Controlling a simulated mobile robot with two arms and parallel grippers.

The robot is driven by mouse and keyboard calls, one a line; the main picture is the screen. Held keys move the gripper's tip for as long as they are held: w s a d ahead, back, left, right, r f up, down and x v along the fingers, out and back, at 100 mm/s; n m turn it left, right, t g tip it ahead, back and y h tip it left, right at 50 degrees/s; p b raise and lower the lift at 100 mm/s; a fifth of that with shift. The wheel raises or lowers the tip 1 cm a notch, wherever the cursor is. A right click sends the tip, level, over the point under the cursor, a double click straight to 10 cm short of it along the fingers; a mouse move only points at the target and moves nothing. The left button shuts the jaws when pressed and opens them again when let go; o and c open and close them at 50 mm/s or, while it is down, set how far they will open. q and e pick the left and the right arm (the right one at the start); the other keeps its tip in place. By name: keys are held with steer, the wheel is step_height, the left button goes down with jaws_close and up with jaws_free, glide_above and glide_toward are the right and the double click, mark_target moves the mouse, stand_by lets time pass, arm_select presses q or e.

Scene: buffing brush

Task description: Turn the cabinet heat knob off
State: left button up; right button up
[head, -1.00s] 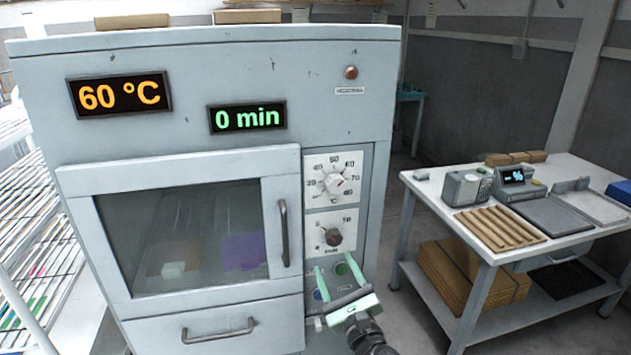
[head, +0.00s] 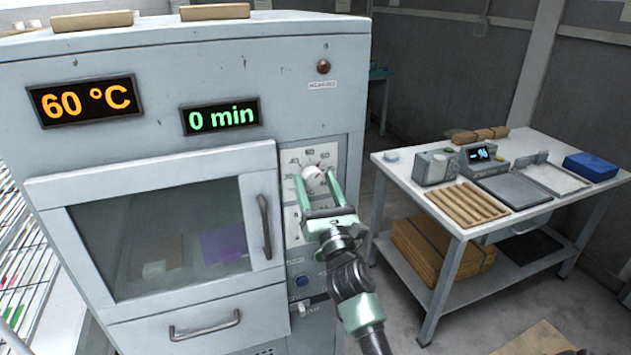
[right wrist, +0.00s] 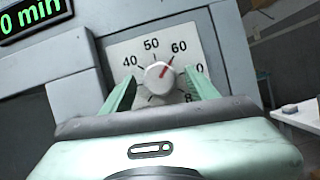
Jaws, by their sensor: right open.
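The heat knob (head: 314,177) is a round white dial on a white scale plate on the cabinet's control panel. In the right wrist view the knob (right wrist: 158,77) has a red pointer mark aimed near 60. The cabinet (head: 190,95) shows "60 °C" in orange and "0 min" in green. My right gripper (head: 316,184) is open, its two green fingers reaching up on either side of the knob. In the right wrist view the fingers (right wrist: 158,85) stand left and right of the knob, with gaps visible. The lower timer dial is hidden behind my right gripper. My left gripper is out of view.
The cabinet door handle (head: 265,226) stands out just left of the control panel. A worktable (head: 400,172) with a scale and trays stands to the right, with floor between.

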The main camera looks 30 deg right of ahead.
jaws_close()
